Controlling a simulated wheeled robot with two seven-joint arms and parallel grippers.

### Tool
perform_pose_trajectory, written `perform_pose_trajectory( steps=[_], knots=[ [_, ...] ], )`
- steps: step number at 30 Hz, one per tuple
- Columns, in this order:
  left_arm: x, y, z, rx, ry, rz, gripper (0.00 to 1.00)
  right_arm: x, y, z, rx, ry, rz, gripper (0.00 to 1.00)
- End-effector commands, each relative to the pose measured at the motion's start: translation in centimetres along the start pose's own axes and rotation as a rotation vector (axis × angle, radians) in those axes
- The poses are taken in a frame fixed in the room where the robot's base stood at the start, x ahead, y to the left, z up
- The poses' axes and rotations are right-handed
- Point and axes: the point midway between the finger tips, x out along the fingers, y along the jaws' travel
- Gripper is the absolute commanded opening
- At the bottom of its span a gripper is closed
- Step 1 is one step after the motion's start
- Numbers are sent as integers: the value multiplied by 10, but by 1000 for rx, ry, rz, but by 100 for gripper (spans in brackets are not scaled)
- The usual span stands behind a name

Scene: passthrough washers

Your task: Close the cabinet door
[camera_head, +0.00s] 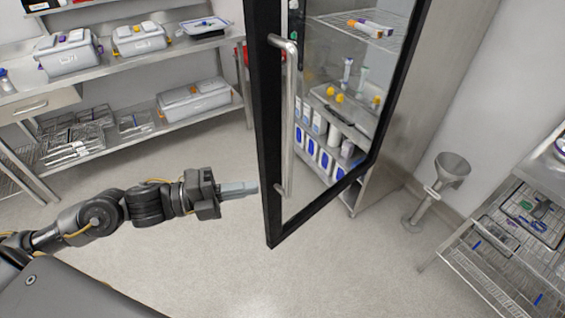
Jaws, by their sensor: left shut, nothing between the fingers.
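The cabinet door (266,140) is a black-framed glass door with a long vertical steel handle (290,120). It stands open, swung out toward me from the steel cabinet (425,95). Shelves with bottles and boxes show through and behind the glass. My left gripper (256,188) is shut and empty. It points right, with its fingertips close to the left side of the door's black frame, near the lower end of the handle. I cannot tell whether they touch the frame. My right gripper is not in view.
A steel shelf unit (125,65) with lidded grey bins stands at the left back. A steel pedestal (413,215) with a bowl stands right of the cabinet. A wire rack (470,262) with trays is at the lower right. The floor (335,265) before the door is clear.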

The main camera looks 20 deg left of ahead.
Motion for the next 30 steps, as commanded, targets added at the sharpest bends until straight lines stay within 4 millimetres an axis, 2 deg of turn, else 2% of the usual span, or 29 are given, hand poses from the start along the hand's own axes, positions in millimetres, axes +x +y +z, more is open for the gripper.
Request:
perform_pose_trajectory(
  steps=[3,7,11,24,30],
  knots=[
    [0,-6,-8,19,23,-2,0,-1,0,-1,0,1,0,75],
    [2,-7,-8,18,21,-4,0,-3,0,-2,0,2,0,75],
    [14,-10,-7,17,19,-8,0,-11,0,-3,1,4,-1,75],
    [102,-12,-10,13,21,-7,0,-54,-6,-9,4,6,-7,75],
    [92,-9,18,16,18,0,0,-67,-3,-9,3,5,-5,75]
  ],
)
